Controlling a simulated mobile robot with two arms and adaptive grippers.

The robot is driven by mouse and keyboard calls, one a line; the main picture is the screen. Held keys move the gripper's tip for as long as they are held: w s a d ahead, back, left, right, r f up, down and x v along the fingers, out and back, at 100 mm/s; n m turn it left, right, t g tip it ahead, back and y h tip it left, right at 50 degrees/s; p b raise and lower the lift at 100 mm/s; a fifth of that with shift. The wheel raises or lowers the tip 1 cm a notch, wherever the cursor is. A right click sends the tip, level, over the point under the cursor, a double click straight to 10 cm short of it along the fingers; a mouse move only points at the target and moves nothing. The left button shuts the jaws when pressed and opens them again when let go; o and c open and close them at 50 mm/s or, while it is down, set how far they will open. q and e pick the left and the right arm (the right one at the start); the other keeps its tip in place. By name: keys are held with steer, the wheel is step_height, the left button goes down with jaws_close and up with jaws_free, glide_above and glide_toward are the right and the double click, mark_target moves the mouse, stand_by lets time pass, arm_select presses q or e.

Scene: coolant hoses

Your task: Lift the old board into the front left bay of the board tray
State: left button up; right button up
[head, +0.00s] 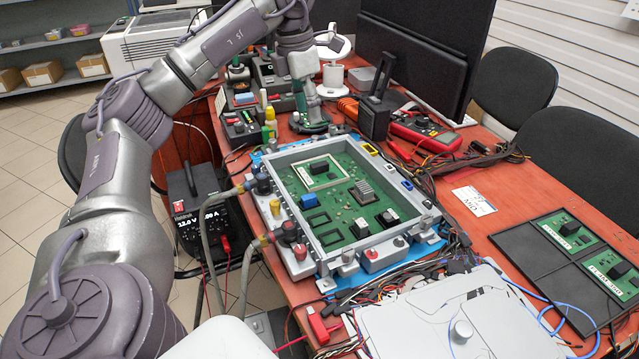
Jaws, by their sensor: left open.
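The old board appears to be the small green board with a pale outline and a black block (318,172), lying on the larger green board in the open grey housing (329,265). The board tray (524,250) is dark and flat, on the right of the bench. Green boards lie in its two right-hand bays (566,231) (612,274); its left-hand bays look bare. My left gripper (311,124) is open and points down behind the housing, beyond the small board and apart from it. My right gripper is not in view.
Hose fittings and knobs (288,232) line the housing's left and front sides. A monitor (424,50), a red multimeter (425,132) and cables stand behind. A silver case (455,320) fills the front. A white label card (474,201) lies between housing and tray.

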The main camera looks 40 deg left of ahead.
arm_select(q)
steer(key=f, duration=0.2)
steer(key=b, duration=0.2)
glide_above(319, 164)
steer(key=s, duration=0.1)
steer(key=f, duration=0.6)
steer(key=shift+a+f, duration=0.25)
steer(key=shift+a, duration=0.05)
steer(key=f, duration=0.3)
steer(key=f+b, duration=0.1)
steer(key=shift+w+d+f, duration=0.3)
steer(key=shift+w, duration=0.05)
steer(key=shift+w+f, duration=0.1)
steer(key=shift+f, duration=0.4)
jaws_close()
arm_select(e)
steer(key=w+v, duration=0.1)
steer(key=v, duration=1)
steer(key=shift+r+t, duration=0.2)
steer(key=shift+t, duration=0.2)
